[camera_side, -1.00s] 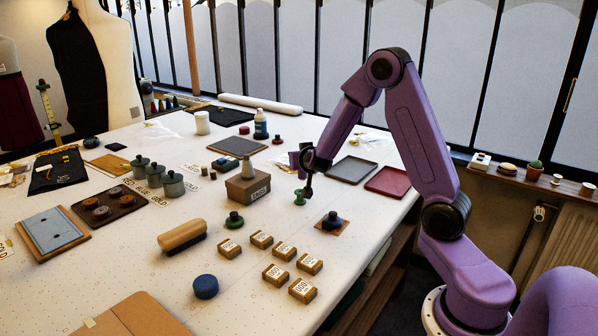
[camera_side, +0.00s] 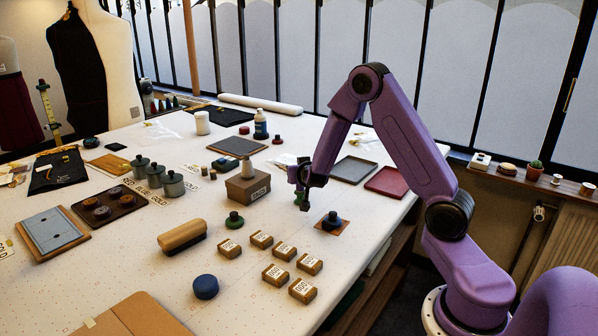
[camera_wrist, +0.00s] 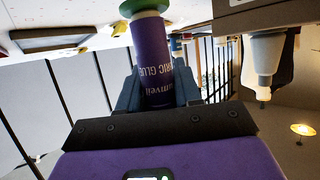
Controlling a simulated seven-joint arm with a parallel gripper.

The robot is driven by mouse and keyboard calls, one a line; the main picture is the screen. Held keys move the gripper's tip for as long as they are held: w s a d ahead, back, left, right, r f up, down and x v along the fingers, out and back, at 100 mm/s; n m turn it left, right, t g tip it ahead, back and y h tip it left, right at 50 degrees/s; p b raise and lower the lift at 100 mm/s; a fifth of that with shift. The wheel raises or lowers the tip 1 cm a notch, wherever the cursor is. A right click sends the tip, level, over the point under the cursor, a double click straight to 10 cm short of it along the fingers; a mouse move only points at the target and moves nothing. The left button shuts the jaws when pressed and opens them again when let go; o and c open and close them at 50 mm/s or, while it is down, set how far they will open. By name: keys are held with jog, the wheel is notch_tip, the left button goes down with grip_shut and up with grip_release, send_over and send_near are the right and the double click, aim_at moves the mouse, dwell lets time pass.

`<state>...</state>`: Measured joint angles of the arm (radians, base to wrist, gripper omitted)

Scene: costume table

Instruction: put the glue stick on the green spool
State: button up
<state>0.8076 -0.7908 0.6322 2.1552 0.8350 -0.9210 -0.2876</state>
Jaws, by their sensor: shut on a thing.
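My gripper (camera_side: 303,186) is over the right part of the table in the side view, low above the green spool (camera_side: 302,201). In the wrist view it is shut on the glue stick (camera_wrist: 158,75), a purple cylinder with white lettering and a pale end. The green spool's round flange (camera_wrist: 138,8) shows right at that pale end, at the top edge of the wrist view. The stick looks lined up with the spool; I cannot tell whether they touch. In the side view the gripper hides most of the stick.
A cardboard box (camera_side: 248,189) with a pale cone-shaped spool (camera_side: 246,167) on it stands just left of my gripper. A dark spool (camera_side: 332,220) on a brown square is in front right. A dark-green-based spool (camera_side: 234,220) and several small labelled boxes (camera_side: 285,250) lie nearer. Trays (camera_side: 354,169) lie behind right.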

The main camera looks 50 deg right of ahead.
jog(key=o, duration=1)
